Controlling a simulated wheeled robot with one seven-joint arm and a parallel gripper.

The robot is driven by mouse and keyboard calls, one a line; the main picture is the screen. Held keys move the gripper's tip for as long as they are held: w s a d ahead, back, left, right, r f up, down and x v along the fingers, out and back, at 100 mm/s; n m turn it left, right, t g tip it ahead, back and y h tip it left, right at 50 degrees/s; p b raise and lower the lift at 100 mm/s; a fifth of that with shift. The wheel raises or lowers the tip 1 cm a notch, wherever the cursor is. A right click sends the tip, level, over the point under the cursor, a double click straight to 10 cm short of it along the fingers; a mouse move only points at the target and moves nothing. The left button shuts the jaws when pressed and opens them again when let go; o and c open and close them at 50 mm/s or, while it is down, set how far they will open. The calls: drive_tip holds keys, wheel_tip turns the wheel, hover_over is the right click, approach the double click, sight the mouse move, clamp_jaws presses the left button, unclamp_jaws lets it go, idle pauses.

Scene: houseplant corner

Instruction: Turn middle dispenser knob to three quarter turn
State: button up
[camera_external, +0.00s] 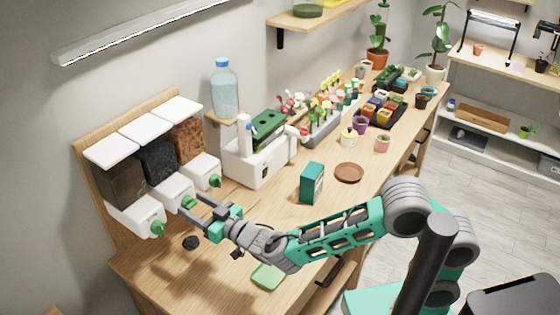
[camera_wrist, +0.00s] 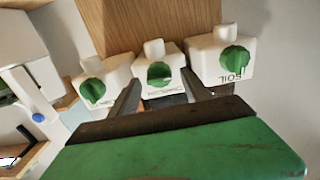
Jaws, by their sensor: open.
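Three white dispensers with green knobs stand in a row against the wooden backboard. The middle dispenser (camera_external: 174,189) holds black material. Its middle knob (camera_external: 188,202) also shows in the wrist view (camera_wrist: 160,73), with its grip ridge lying roughly sideways. My gripper (camera_external: 191,208) is open, its dark fingers pointing at the middle knob. In the wrist view the fingers (camera_wrist: 161,78) lie to either side of the knob; I cannot tell whether they touch it. The soil dispenser's knob (camera_external: 157,228) and the bark-side knob (camera_external: 214,181) are on either side.
A small black object (camera_external: 190,242) and a green sponge-like block (camera_external: 268,276) lie on the wooden bench. A teal box (camera_external: 312,183) and a brown saucer (camera_external: 348,172) stand farther right. A white machine (camera_external: 258,160) stands beside the dispensers.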

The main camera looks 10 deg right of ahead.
drive_tip(key=shift+w+a, duration=0.2)
drive_tip(key=shift+c, duration=0.5)
clamp_jaws()
